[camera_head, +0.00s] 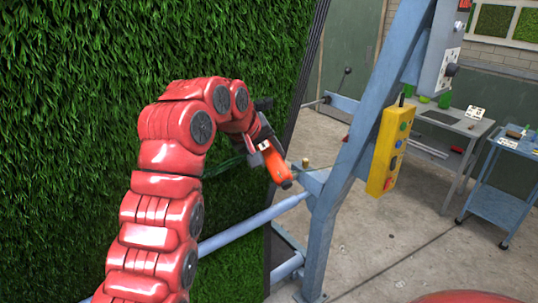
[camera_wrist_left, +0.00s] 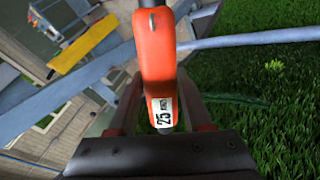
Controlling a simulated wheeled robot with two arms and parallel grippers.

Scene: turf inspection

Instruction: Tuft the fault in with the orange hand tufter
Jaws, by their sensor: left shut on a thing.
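The orange hand tufter (camera_head: 277,167) is held by my left gripper (camera_head: 262,147), in front of the right edge of the upright green turf (camera_head: 90,90). In the left wrist view the tufter (camera_wrist_left: 155,60) stands between the two fingers, with a white label reading 25 facing the camera. The gripper is shut on it. The tufter's working end is hard to make out. A thin dark green line crosses the turf (camera_wrist_left: 280,80) beside the gripper; I cannot tell if it is yarn or the fault. My right gripper is not in view.
A blue frame post (camera_head: 340,190) with a yellow button box (camera_head: 391,148) stands right of the turf. A blue rail (camera_head: 250,222) crosses low in front of the turf. A grey table (camera_head: 450,130) and blue trolley (camera_head: 505,180) stand farther right.

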